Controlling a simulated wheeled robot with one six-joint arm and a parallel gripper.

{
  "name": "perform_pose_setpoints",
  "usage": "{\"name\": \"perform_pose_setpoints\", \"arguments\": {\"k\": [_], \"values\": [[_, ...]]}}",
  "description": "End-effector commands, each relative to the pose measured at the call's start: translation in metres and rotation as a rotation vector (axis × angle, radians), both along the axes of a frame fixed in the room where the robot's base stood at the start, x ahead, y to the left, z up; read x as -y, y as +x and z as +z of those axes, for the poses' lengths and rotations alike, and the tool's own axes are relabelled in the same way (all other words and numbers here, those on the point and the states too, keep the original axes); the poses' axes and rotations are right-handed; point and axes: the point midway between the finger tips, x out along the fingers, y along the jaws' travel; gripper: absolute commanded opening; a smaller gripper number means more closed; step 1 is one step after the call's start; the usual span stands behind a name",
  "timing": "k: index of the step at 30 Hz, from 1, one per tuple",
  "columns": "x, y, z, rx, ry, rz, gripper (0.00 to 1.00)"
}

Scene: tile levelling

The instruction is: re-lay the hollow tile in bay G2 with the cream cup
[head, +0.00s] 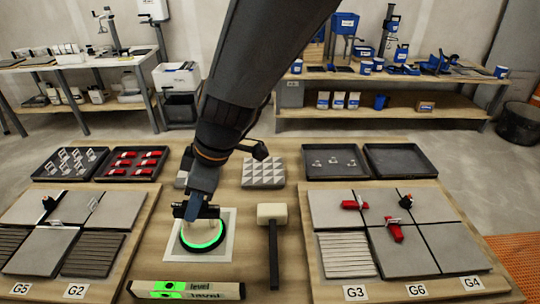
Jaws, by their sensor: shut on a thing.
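My gripper (202,222) is over the middle of the table, pointing down and shut on the cup. The cup (202,236) shows as a dark round disc with a glowing green ring; small pale parts show under my jaws, and my gripper hides its top. The cup is over a pale square (225,250); I cannot tell whether they touch or whether the square is a tile. On the left board, the bay above label G2 (74,291) shows ridged grey bedding (92,257) and no tile. A plain tile (42,250) lies to its left.
A white-headed mallet (272,235) lies right of the cup, and a level (187,290) lies in front. The right board (345,288) holds grey tiles, red wedges and a ridged bay. Black trays (132,166) stand behind. My arm covers the middle back.

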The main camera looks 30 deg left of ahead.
Motion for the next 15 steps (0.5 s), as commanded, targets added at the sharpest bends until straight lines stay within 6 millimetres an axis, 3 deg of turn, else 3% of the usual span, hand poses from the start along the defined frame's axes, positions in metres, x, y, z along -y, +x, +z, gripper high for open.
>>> {"name": "perform_pose_setpoints", "arguments": {"k": [15], "values": [[-0.048,-0.029,0.001,0.000,0.003,0.001,0.00]]}}
